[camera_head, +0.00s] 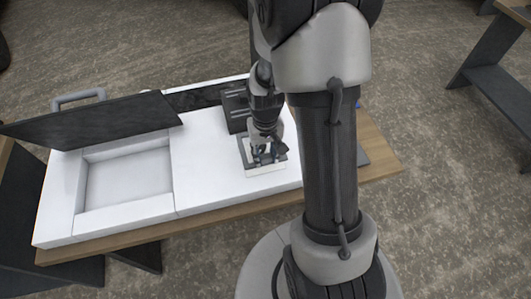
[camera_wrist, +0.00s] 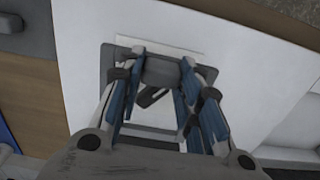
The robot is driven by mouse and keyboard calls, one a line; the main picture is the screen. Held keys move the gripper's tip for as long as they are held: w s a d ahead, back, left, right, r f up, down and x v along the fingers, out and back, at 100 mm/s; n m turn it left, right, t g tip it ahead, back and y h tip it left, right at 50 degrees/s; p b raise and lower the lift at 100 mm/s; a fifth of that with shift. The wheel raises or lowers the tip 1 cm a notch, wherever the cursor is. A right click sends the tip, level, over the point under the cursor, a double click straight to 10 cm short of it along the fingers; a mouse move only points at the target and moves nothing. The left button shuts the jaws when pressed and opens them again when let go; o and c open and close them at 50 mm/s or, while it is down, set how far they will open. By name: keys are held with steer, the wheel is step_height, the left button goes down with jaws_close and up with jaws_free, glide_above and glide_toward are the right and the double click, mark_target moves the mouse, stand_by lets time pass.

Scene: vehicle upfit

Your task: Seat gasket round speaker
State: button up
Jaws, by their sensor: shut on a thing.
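The gasket is a grey square frame (camera_wrist: 108,62) in the wrist view, with white surface showing through its opening. My gripper (camera_wrist: 163,68) is closed on a grey raised part at one side of this frame, between its blue-padded fingers. In the head view my gripper (camera_head: 267,157) points down over the dark frame (camera_head: 243,152) on the white top. A pale square plate (camera_wrist: 160,42) lies partly under the frame and sticks out past one edge. I cannot tell the speaker apart for certain. My fingers hide much of the frame, and any gap beneath it is unclear.
A white unit (camera_head: 205,180) with a recessed bin (camera_head: 128,180) and a raised dark lid (camera_head: 95,122) stands on a wooden bench (camera_head: 375,150). A dark slotted block (camera_head: 236,108) stands close behind my gripper. White surface left of my gripper is clear.

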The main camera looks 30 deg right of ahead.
mark_target(266, 163)
steer(key=shift+f+b, duration=1.95)
steer(key=shift+f, duration=0.6)
stand_by(1.9)
stand_by(0.6)
steer(key=o, duration=0.9)
steer(key=shift+r, duration=0.2)
steer(key=shift+r+p, duration=1.45)
steer(key=shift+r, duration=0.2)
steer(key=shift+o, duration=0.4)
steer(key=o, duration=0.5)
